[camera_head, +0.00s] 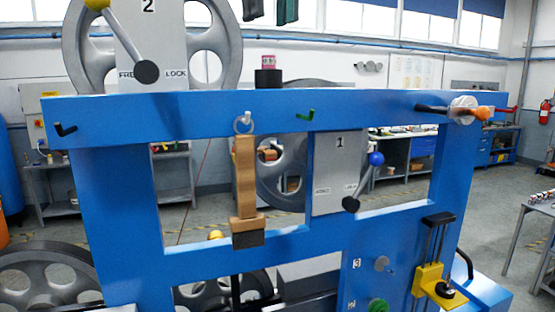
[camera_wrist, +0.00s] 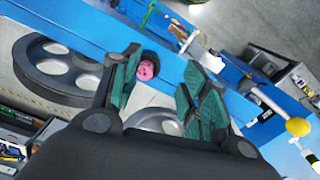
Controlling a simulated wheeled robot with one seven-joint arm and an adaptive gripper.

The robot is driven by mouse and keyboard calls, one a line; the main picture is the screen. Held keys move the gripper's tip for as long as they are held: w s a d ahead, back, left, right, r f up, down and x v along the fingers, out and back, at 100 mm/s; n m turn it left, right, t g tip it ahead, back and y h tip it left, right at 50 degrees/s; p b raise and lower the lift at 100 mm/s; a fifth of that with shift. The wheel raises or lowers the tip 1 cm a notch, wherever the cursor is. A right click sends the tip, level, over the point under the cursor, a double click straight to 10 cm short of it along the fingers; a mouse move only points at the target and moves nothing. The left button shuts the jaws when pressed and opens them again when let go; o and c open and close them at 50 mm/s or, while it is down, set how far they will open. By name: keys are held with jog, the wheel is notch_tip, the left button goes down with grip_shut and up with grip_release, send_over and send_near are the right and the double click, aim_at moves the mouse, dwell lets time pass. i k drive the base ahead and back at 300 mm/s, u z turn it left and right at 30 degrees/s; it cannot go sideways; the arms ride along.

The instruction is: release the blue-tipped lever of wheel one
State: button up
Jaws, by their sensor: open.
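The blue-tipped lever (camera_head: 365,180) of wheel one is in the head view, in front of the grey plate marked 1 (camera_head: 338,160). Its blue ball tip (camera_head: 376,159) points up and right from a black round lower end, toward the plate's right label. Wheel one (camera_head: 268,168) shows partly behind the blue frame. My gripper (camera_head: 270,12) hangs at the top edge, with dark and green fingertips, above and left of the lever and apart from it. In the wrist view, my gripper (camera_wrist: 165,88) is open and empty. I cannot make out the blue tip there.
The blue frame (camera_head: 200,105) spans the scene. A black-and-pink cylinder (camera_head: 268,77) stands on its beam. Wheel two's yellow-tipped lever (camera_head: 122,38) is upper left. An orange-tipped handle (camera_head: 485,113) is at right.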

aim_at(352, 204)
jog(key=u, duration=0.05)
jog(key=k, duration=1.3)
